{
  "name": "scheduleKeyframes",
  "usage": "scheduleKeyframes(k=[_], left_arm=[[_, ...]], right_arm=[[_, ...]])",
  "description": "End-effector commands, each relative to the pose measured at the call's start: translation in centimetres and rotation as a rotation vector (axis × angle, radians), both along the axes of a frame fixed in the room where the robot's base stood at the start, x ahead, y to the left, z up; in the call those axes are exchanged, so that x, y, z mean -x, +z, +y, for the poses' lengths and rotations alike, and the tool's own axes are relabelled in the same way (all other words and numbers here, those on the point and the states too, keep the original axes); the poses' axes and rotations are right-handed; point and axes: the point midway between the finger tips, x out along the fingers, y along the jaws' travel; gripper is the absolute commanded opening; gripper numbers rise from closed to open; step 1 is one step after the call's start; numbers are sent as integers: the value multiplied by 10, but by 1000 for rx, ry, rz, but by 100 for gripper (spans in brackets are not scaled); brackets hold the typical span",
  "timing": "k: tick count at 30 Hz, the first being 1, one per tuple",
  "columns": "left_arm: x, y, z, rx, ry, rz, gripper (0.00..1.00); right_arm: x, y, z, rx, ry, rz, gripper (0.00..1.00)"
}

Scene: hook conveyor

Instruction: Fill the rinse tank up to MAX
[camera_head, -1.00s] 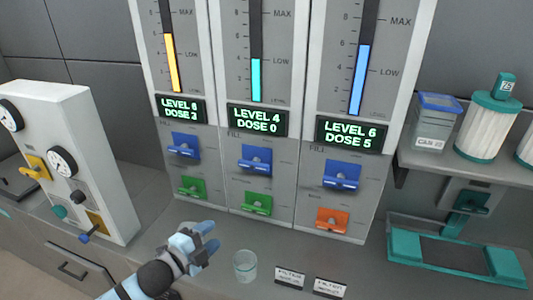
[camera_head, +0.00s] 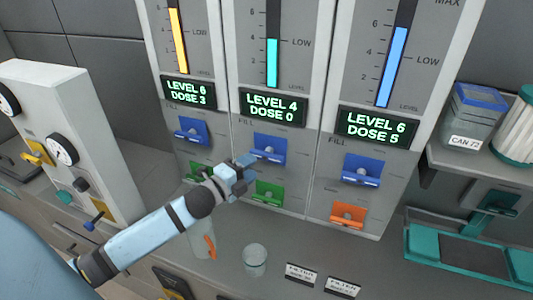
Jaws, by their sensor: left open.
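Three tank columns stand side by side; their names are out of view. The left gauge (camera_head: 178,40) is yellow and its display (camera_head: 188,92) reads level 6, dose 3. The middle gauge (camera_head: 272,62) is teal and its display (camera_head: 272,106) reads level 4, dose 0. The right gauge (camera_head: 393,65) is blue and its display (camera_head: 376,128) reads level 6, dose 5. Each has a blue lever under FILL. My left gripper (camera_head: 247,161) is open at the left edge of the middle blue lever (camera_head: 270,147); I cannot tell whether it touches. My right gripper is not in view.
Green levers sit below on the left and middle columns, an orange lever (camera_head: 348,215) on the right. A clear cup (camera_head: 255,260) stands on the counter below. A gauge panel (camera_head: 75,120) is at left. A teal frame (camera_head: 470,252) and shelf with canisters are at right.

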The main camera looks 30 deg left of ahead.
Motion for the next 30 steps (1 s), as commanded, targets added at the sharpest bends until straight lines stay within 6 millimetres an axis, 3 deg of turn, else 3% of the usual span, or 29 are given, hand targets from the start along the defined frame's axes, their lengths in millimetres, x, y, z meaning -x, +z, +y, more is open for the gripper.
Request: scheduleKeyframes(k=[6,12,24,30], left_arm=[[-41,3,-6,-1,0,-2,49],[-63,1,-10,1,0,0,49],[-69,0,-11,1,0,1,49],[-69,0,-11,0,0,1,3]], right_arm=[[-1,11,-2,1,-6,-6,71],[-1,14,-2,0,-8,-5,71],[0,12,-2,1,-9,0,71],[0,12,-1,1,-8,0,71]])
